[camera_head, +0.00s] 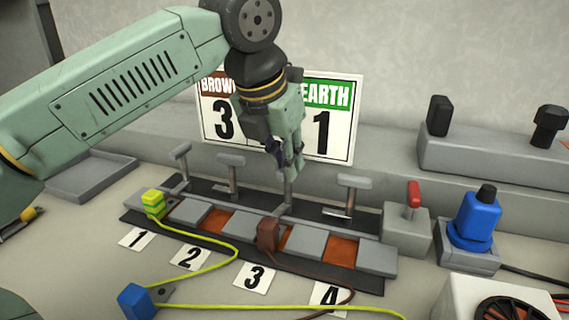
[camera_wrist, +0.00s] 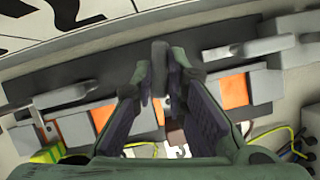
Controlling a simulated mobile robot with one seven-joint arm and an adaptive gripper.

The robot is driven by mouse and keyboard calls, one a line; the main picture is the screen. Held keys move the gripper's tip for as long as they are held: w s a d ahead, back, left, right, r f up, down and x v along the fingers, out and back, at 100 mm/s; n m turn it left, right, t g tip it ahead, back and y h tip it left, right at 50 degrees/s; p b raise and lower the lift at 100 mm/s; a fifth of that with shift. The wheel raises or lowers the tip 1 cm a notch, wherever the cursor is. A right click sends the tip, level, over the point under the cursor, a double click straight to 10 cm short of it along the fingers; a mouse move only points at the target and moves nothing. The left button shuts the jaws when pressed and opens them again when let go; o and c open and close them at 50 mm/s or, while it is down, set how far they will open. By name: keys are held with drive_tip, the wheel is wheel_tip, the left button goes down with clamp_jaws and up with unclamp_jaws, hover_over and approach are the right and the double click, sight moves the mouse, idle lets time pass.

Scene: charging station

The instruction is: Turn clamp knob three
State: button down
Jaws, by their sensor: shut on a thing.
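The terminal block (camera_head: 375,257) has a row of clamps with T-shaped knobs, above floor cards numbered 1 to 4. Clamp knob three (camera_wrist: 159,62) stands between my fingers in the wrist view. My gripper (camera_head: 290,168) points down from above and is shut on this knob, which it mostly hides in the head view; the post below shows. Knobs one (camera_head: 181,150) and two (camera_head: 231,160) stand to the left, and knob four (camera_head: 354,182) to the right. A brown wire end (camera_head: 268,234) sits at position three. A yellow-green wire end (camera_head: 154,203) sits at position one.
A sign (camera_head: 342,128) behind reads brown 3 and earth 1. Right of the block are a grey box with a red lever (camera_head: 414,195) and a blue plug (camera_head: 475,222). A blue block (camera_head: 137,302) lies in front. An empty grey tray (camera_head: 92,178) is at left.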

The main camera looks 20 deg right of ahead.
drive_tip(key=shift+n+t+y+b, duration=0.3)
drive_tip(key=shift+n+y+b, duration=0.1)
drive_tip(key=shift+n, duration=0.9)
drive_tip(key=shift+d, duration=0.1)
drive_tip(key=c, duration=1.6)
unclamp_jaws()
drive_tip(key=shift+s+r, duration=0.1)
drive_tip(key=v, duration=1.1)
drive_tip(key=shift+s+r, duration=0.2)
drive_tip(key=shift+r, duration=0.15)
